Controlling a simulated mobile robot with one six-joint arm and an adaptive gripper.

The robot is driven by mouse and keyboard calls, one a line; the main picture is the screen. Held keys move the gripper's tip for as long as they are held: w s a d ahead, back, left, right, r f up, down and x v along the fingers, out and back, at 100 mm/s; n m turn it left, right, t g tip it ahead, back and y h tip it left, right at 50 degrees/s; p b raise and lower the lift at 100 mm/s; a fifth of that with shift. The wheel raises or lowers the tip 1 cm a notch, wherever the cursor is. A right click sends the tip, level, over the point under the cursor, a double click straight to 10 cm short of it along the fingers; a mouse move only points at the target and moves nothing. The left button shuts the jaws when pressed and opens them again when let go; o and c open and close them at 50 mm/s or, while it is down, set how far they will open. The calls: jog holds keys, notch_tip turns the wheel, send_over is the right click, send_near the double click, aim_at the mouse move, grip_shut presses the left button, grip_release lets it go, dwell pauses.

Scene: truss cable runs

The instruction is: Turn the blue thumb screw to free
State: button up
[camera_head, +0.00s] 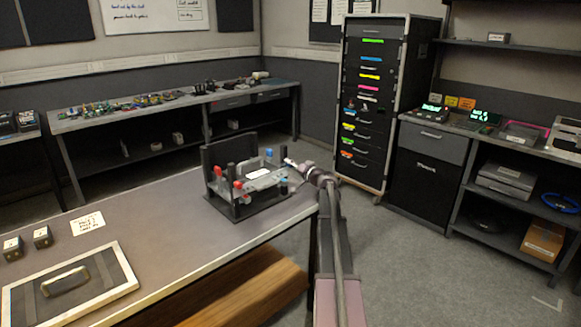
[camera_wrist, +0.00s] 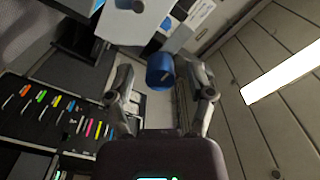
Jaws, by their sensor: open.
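The blue thumb screw (camera_wrist: 160,72) shows in the wrist view as a blue round knob beside a pale grey plate. My gripper (camera_wrist: 158,84) is open, with one finger on each side of the knob. I cannot tell whether either finger touches it. In the head view, my gripper (camera_head: 289,163) is at the right side of a dark fixture (camera_head: 238,211) on the bench. I cannot tell which is the knob between my fingers. The screw's marking is not readable.
Red knobs (camera_head: 240,190) and dark posts stand on the fixture's left side. The bench (camera_head: 160,215) also holds a framed panel with a handle (camera_head: 68,281), small dark blocks (camera_head: 42,236) and a white card (camera_head: 87,223). A tall drawer cabinet (camera_head: 406,110) stands behind, clear of my arm.

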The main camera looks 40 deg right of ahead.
jog(key=s+d, duration=0.1)
jog(key=s, duration=1.1)
dwell(0.6)
